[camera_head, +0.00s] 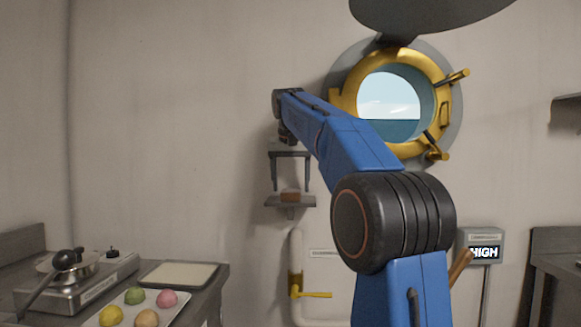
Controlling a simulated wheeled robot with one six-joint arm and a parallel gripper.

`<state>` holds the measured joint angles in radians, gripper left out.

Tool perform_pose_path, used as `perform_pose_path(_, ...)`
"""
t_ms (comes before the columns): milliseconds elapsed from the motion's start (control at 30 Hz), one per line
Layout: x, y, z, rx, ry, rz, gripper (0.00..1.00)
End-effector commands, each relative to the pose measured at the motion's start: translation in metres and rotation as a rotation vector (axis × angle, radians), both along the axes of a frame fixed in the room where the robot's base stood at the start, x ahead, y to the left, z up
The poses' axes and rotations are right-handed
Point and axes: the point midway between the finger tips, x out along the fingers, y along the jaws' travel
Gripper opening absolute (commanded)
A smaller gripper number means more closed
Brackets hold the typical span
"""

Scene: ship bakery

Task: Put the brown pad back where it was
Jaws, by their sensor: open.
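My gripper (290,187) points down just above the shelf. Its two thin fingers are spread apart, one to the left and one to the right of the pad in the picture. The gap between them looks empty. I cannot tell whether a finger is touching the pad, or how they line up in depth.
A brass porthole (436,80) is on the wall at the right. A pipe with a yellow valve handle (316,295) runs below the shelf. At lower left are a hotplate (95,287), a pale tray (180,275) and a tray of coloured balls (120,314).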

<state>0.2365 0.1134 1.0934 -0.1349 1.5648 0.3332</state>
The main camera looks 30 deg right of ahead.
Motion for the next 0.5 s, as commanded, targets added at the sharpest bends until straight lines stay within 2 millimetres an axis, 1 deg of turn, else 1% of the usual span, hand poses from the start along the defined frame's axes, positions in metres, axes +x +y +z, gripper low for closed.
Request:
perform_pose_path(300,-0.018,0.013,0.056,-0.001,-0.004,0.001,0.69)
perform_pose_path(500,-0.028,0.020,0.084,0.000,-0.001,0.000,0.69)
